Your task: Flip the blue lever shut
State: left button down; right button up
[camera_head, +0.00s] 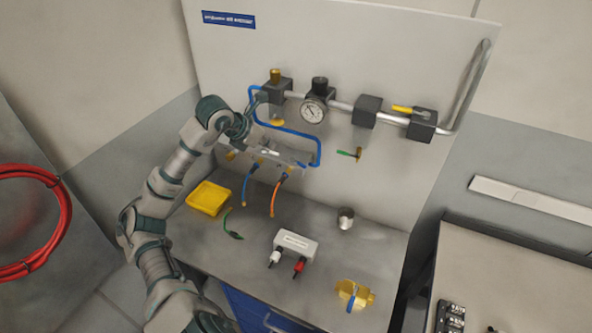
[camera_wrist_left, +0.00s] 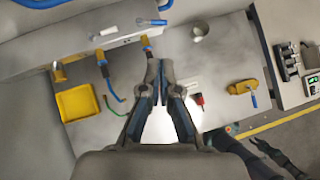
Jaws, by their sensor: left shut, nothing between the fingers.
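A yellow valve body (camera_head: 362,293) sits near the front right of the bench, with a small blue lever (camera_head: 351,301) sticking out toward the front edge. In the left wrist view the same yellow body (camera_wrist_left: 240,87) shows at the right, with its blue lever (camera_wrist_left: 254,99) pointing down in the picture. My right gripper is not seen.
A manifold (camera_head: 265,155) with blue and orange hoses stands below my left gripper. The bench holds a yellow tray (camera_head: 208,197), a white box (camera_head: 296,245) with white and red plugs, and a metal cup (camera_head: 345,217). A pipe with a gauge (camera_head: 313,110) crosses the panel.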

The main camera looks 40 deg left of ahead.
pick_arm(q)
notch_tip(320, 180, down, 7)
jog(key=b, duration=0.6)
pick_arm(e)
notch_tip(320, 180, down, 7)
pick_arm(q)
jog(key=p, duration=0.4)
send_near(301, 167)
notch_tip(301, 167, down, 3)
jog(key=w+p, duration=0.1)
jog(key=w+f, duration=0.1)
jog(key=w, duration=0.1)
jog(key=shift+d+f+p, duration=0.1)
jog(key=shift+d+p, duration=0.05)
jog(key=shift+p, duration=0.25)
jog(key=shift+w+f, duration=0.25)
jog(key=shift+w, duration=0.2)
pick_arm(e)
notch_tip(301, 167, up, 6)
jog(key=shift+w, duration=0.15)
